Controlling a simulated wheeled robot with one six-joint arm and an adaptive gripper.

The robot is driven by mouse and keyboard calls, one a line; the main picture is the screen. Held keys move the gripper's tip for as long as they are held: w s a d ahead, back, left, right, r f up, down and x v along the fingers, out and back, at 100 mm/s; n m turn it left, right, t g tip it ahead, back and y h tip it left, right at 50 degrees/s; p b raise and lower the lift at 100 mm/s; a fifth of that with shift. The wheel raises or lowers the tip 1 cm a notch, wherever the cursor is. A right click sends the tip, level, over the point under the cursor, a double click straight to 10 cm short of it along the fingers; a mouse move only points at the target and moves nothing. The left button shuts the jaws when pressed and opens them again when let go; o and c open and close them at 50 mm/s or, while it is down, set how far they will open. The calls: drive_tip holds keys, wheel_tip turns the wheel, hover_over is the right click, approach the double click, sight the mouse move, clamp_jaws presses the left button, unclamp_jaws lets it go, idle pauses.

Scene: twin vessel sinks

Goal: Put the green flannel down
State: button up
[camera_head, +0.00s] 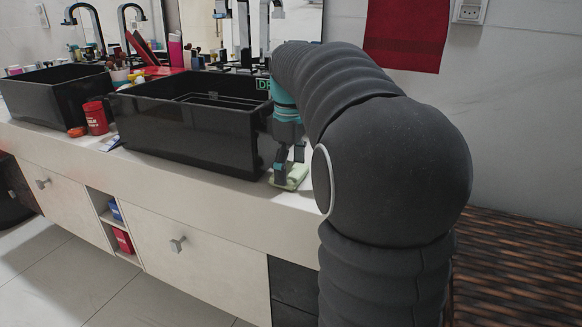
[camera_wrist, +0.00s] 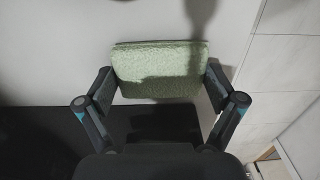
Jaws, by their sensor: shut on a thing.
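The green flannel (camera_wrist: 158,72) is a pale green folded cloth. In the wrist view it sits between the two fingers of my gripper (camera_wrist: 158,92), which touch its left and right edges. In the head view the flannel (camera_head: 294,177) is at or just above the white counter, right of the near black sink. My gripper (camera_head: 287,172) points down at it there and is shut on it. Whether the flannel touches the counter is hard to tell. My arm hides part of the counter to the right.
The near black vessel sink (camera_head: 190,130) stands close on the left of my gripper. The far black sink (camera_head: 50,95), a red tin (camera_head: 95,117) and a cup of brushes (camera_head: 119,76) are further left. A red towel (camera_head: 406,35) hangs on the wall. The counter's front edge is close.

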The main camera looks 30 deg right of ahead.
sight(290, 171)
drive_tip(key=o, duration=0.7)
drive_tip(key=shift+r, duration=0.1)
wheel_tip(290, 171, up, 12)
drive_tip(key=shift+r+p, duration=0.1)
drive_tip(key=shift+p, duration=0.85)
drive_tip(key=s+a+f+m+t, duration=0.2)
drive_tip(key=s+a+f, duration=0.2)
drive_tip(key=s+f, duration=0.2)
drive_tip(key=s+a+f+m+t, duration=0.1)
drive_tip(key=s+a+f+m, duration=0.2)
drive_tip(key=s+a+f, duration=0.2)
drive_tip(key=s+a+f+m+t, duration=0.2)
drive_tip(key=s+a+f, duration=0.3)
drive_tip(key=s+f, duration=0.3)
drive_tip(key=shift+s+a+f+m+t, duration=0.15)
drive_tip(key=shift+s+m+t, duration=0.15)
drive_tip(key=shift+s, duration=0.65)
